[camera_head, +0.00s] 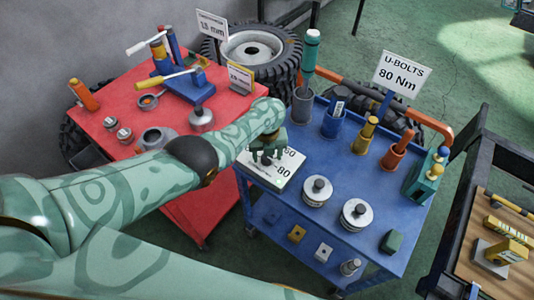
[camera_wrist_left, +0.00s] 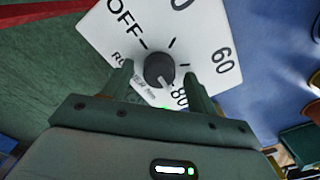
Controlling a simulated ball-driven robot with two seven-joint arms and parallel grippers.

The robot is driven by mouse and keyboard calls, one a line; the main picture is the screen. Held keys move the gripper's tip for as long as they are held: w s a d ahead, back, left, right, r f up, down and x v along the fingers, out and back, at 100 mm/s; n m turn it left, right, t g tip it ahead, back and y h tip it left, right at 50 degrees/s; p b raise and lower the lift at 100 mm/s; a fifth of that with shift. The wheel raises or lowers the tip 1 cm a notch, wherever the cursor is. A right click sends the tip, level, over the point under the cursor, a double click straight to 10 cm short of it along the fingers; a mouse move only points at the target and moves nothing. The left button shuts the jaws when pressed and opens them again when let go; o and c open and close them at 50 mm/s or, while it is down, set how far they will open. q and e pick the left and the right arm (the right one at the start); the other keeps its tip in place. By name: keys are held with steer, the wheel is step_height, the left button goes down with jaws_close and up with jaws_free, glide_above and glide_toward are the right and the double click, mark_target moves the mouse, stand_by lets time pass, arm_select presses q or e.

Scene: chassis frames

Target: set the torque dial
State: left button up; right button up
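The torque dial is a white plate (camera_head: 284,182) at the left corner of the blue cart. In the left wrist view, the plate (camera_wrist_left: 215,30) shows OFF, 60 and 80. Its dark round knob (camera_wrist_left: 160,69) has a light pointer aimed down and slightly right, near the 80 side. My left gripper (camera_head: 267,160) is over the plate and hides part of it. In the left wrist view, its open fingers (camera_wrist_left: 160,90) stand on either side of the knob, with gaps visible. A sign (camera_head: 402,73) reads U-BOLTS 80 Nm. My right gripper is out of view.
The blue cart (camera_head: 385,195) holds two round tins, several coloured tools and cups. A red cart (camera_head: 95,92) with tools stands to the left. Wheels lie behind. A dark-framed bench (camera_head: 500,210) is at the right edge.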

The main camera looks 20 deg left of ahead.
arm_select(q)
steer(key=shift+r, duration=0.1)
step_height(320, 180, up, 16)
steer(key=p, duration=1)
